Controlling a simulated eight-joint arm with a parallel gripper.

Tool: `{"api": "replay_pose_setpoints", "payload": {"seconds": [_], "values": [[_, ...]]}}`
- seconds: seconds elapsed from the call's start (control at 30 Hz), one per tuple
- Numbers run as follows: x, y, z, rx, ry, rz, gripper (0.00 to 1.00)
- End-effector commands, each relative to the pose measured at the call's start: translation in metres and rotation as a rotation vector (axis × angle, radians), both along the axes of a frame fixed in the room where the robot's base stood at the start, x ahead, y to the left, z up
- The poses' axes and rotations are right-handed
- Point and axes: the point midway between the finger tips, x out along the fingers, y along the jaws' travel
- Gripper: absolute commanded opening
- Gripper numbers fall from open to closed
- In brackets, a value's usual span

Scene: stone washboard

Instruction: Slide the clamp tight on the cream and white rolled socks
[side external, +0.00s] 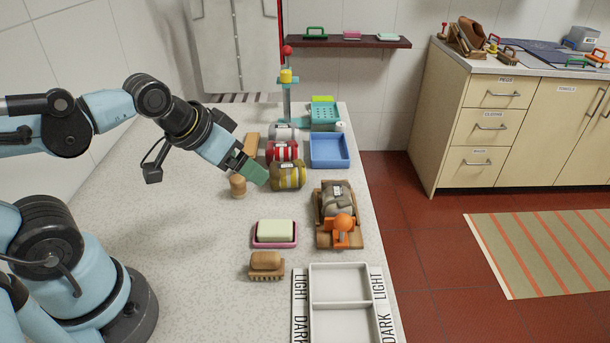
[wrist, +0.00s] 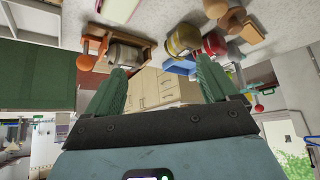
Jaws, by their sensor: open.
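A wooden clamp (side external: 354,241) with an orange knob (side external: 343,222) lies on the counter. A greyish-cream and white banded roll of socks (side external: 336,198) sits in it; whether the orange part touches the roll is hard to tell. In the wrist view the sock roll (wrist: 126,53) and the orange knob (wrist: 87,62) show at the upper left. My gripper (side external: 257,176) is open and empty, its green fingers tilted down beside the yellow roll, to the left of and behind the clamp. The two fingers (wrist: 161,68) are spread apart in the wrist view.
Yellow (side external: 288,176), red (side external: 281,151) and grey rolls (side external: 283,131) stand close to my gripper, with a wooden peg (side external: 237,186) nearby. A blue tray (side external: 330,151) is behind the clamp. A soap dish (side external: 275,243), brush (side external: 266,264) and white divided tray (side external: 340,288) lie in front.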

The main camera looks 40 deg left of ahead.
Motion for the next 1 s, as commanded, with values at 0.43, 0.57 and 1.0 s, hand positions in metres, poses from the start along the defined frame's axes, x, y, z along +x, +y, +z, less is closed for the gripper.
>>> {"api": "replay_pose_setpoints", "payload": {"seconds": [0.43,0.57,1.0], "values": [[0.0,-0.003,0.0,0.004,0.002,-0.009,0.7],[0.001,-0.019,-0.003,0.038,0.015,-0.075,0.5],[-0.018,-0.134,-0.017,0.315,0.004,-0.494,0.0]]}}
